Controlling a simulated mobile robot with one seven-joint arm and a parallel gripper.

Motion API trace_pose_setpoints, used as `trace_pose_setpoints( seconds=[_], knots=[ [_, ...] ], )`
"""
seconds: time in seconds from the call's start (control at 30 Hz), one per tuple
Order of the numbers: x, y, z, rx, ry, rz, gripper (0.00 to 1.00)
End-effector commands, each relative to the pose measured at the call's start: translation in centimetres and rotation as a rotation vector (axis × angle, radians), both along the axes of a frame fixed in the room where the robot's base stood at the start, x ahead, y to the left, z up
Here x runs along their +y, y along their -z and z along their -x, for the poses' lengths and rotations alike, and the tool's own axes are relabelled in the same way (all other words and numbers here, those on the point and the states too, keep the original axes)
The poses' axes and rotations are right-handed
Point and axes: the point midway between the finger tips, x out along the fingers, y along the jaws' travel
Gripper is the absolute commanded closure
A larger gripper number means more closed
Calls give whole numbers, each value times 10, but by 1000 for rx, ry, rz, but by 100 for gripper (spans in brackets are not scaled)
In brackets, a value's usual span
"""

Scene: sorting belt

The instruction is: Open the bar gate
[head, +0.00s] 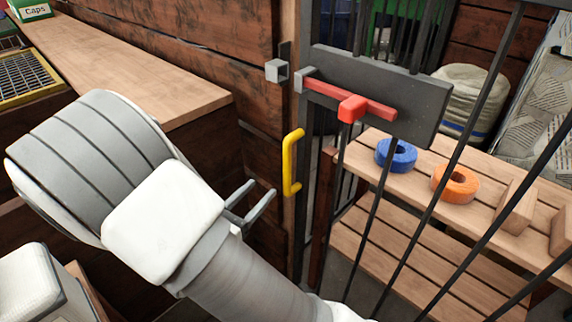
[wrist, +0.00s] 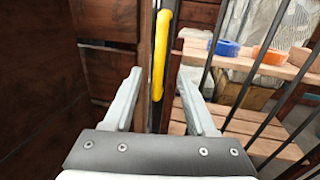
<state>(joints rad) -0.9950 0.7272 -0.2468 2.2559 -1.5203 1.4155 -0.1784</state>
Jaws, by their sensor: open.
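The bar gate (head: 463,142) has dark upright bars and looks closed or nearly closed against its wooden post. A yellow handle (head: 291,162) stands upright on its left edge; it also shows in the wrist view (wrist: 160,58). A dark plate (head: 420,97) on the gate carries a red bolt (head: 325,92) with a red knob (head: 352,108). No red bar shows in the gap between the bolt's grey guide and the grey keeper (head: 277,70). My gripper (head: 261,187) is open and empty, just left of the handle. In the wrist view the handle appears between the fingers (wrist: 160,72); contact cannot be told.
A slatted shelf (head: 400,165) behind the bars holds a blue ring (head: 396,155), an orange ring (head: 455,184) and wooden blocks (head: 517,207). A sack (head: 468,95) stands behind. A wooden counter (head: 120,70) and plank wall (head: 190,45) bound the left side.

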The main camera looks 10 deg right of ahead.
Motion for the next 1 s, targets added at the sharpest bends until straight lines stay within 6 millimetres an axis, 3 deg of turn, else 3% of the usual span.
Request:
trace_pose_setpoints(
  seconds=[0.5,0.7,1.0],
  knots=[
    [-77,2,-75,-1,4,-1,43],
    [-89,1,-88,0,3,-1,43],
    [-91,0,-90,1,1,-1,43]
  ],
)
